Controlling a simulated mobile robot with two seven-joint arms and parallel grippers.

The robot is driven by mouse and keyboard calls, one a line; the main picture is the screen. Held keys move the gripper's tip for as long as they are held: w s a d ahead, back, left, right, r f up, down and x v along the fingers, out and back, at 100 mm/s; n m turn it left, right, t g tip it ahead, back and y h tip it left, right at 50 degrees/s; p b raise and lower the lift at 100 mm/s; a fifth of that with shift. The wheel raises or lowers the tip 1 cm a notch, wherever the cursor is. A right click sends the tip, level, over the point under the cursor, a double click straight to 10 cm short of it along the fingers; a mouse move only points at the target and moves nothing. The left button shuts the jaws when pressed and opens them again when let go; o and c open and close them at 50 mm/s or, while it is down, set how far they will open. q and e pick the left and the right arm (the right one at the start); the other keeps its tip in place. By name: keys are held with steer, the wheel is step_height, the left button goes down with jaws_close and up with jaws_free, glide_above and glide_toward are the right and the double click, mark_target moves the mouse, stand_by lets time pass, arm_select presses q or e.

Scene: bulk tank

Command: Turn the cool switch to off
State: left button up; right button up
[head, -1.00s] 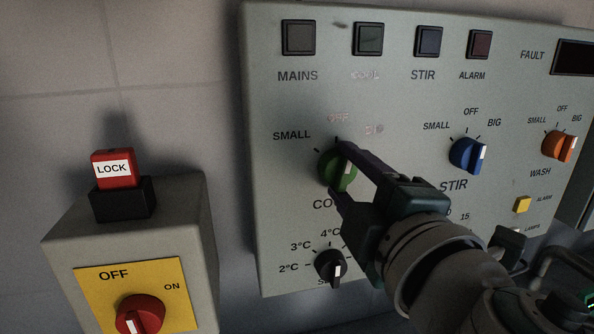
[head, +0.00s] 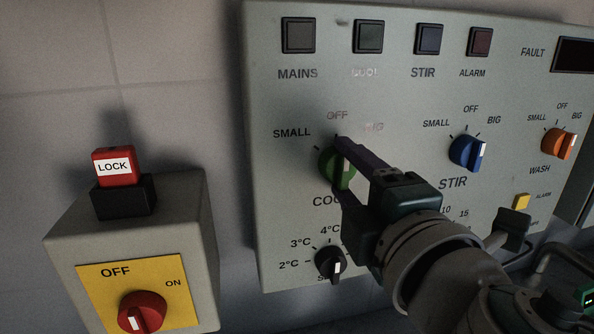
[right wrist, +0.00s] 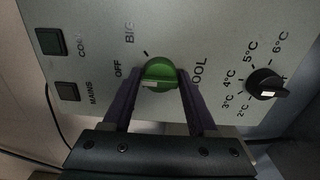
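The cool switch is a green knob (head: 333,168) on the grey control panel, under the OFF label. Its white mark looks upright, toward OFF; in the right wrist view the knob (right wrist: 160,72) has its mark on the side of the OFF label. My right gripper (head: 343,166) has one finger above and one below the knob. In the right wrist view both fingers (right wrist: 159,82) flank it closely, seemingly touching its sides. The lower fingertip is mostly hidden in the head view. My left gripper is not in view.
The blue STIR knob (head: 468,152) and orange WASH knob (head: 558,145) are to the right. A black temperature knob (head: 330,264) sits just below. A box with a red rotary switch (head: 142,312) and red LOCK piece (head: 114,167) stands at left.

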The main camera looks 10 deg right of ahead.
steer(key=o, duration=0.3)
steer(key=s+b, duration=0.2)
steer(key=s, duration=0.8)
steer(key=shift+d, duration=0.15)
